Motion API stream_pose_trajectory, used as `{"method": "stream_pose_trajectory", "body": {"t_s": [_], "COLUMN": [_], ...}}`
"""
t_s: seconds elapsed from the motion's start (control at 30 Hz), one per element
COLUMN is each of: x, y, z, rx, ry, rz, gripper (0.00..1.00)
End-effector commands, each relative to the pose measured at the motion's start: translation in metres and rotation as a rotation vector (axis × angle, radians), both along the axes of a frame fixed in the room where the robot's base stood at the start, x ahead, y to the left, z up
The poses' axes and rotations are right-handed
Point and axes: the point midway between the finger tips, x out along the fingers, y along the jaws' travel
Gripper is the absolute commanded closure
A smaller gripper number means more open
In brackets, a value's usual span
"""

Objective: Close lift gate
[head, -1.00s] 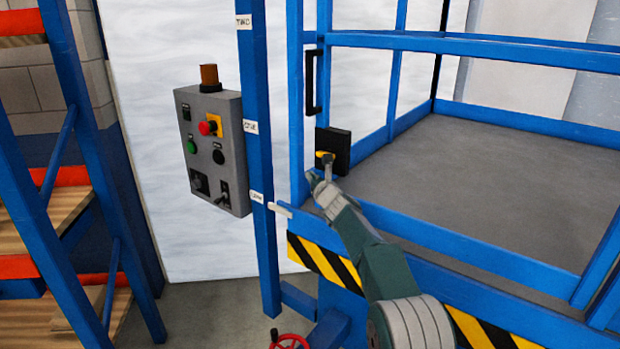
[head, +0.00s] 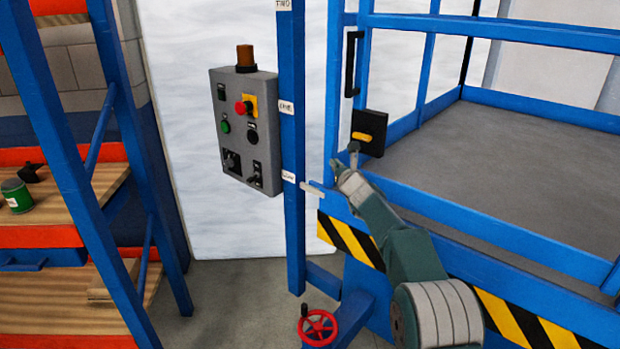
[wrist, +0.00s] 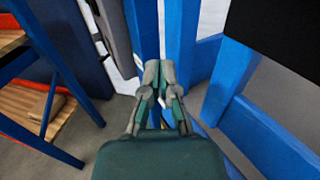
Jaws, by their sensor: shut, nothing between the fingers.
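The lift has a blue railed platform, and a black upright handle (head: 351,63) sits on its near-left railing post. Below the handle is a black latch box (head: 371,128) with a yellow lever (head: 362,136) lying about level across its face. I cannot tell which rails form the gate or whether it stands open. My gripper (head: 347,157) is shut and empty, just below and left of the latch box, apart from the lever as far as I can see. In the wrist view its fingertips (wrist: 160,72) meet in front of a blue post; a black panel fills the upper right.
A grey control box (head: 244,130) with buttons and a red knob hangs left of a labelled blue post (head: 291,140). A red handwheel (head: 318,327) is low in front. A blue rack (head: 70,120) with a green can (head: 16,195) stands left. The platform floor (head: 510,150) is bare.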

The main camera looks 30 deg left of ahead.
Motion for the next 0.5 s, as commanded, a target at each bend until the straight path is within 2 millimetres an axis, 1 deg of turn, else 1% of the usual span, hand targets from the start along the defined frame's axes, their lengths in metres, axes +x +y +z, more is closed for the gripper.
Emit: {"method": "stream_pose_trajectory", "body": {"t_s": [0.03,0.27,0.5], "x": [-0.004,-0.023,-0.057], "y": [0.0,0.006,0.014], "z": [0.002,0.001,0.001], "rx": [0.003,0.0,-0.001], "ry": [0.0,0.0,-0.001], "rz": [0.001,0.001,0.003], "gripper": [1.0,1.0,1.0]}}
